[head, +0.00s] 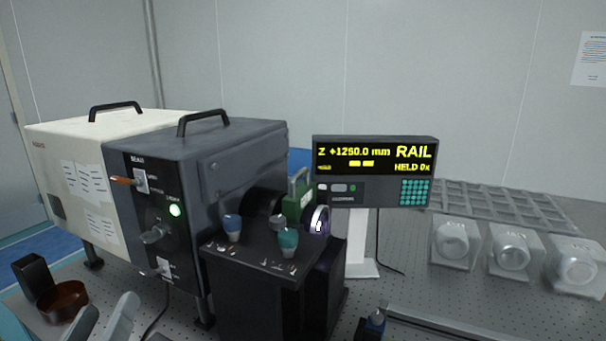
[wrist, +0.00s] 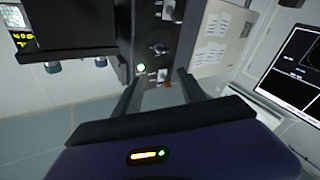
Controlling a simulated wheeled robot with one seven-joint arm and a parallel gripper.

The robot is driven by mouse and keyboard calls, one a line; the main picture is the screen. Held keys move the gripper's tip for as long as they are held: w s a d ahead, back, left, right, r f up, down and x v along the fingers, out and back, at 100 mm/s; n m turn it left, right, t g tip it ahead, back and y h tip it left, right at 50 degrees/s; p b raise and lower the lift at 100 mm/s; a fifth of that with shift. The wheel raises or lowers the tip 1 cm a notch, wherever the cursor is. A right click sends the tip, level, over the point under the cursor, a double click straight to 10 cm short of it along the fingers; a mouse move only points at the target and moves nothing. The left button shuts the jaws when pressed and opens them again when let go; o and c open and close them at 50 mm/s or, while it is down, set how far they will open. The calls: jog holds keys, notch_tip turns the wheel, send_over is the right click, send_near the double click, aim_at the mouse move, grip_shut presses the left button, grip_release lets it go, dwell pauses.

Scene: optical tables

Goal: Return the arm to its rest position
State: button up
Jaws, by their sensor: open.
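My gripper (head: 110,304) shows at the bottom left of the head view as two grey fingers, apart and with nothing between them. In the wrist view the gripper (wrist: 160,80) also has its two dark fingers spread, and the gap is empty. The picture there is turned over. The fingers point towards the dark instrument box (head: 245,150), whose front panel has a lit green lamp (head: 175,210). I cannot tell how far the fingertips are from the panel. The rest of my arm is mostly out of view.
A brown round dish (head: 62,300) and a black holder (head: 33,278) stand near my gripper. A black stand (head: 265,300) bears small knobs. A rail display (head: 372,150) stands behind. Several silver cylinders in mounts (head: 508,250) sit right. A monitor (wrist: 295,65) shows in the wrist view.

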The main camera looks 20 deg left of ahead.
jog(key=d+f+n+g+y+p, duration=0.1)
jog(key=d+f+y, duration=0.1)
jog(key=d+f, duration=0.7)
jog(key=d+f+n+g+y, duration=0.15)
jog(key=d+f, duration=0.45)
jog(key=d, duration=0.6)
jog(key=s+d+f+m+h+p, duration=0.1)
jog(key=s+d+m+h, duration=0.3)
jog(key=d, duration=0.7)
jog(key=s+d+f+m+h, duration=0.1)
jog(key=s+d+m+h, duration=0.3)
jog(key=s+d, duration=0.3)
jog(key=s+d+f+m+h+p, duration=0.1)
jog(key=s+d+m+h, duration=0.3)
jog(key=d, duration=1)
jog(key=shift+s+d+f+p, duration=0.3)
jog(key=shift+s+d+p, duration=0.1)
jog(key=shift+s, duration=0.85)
jog(key=shift+c, duration=0.4)
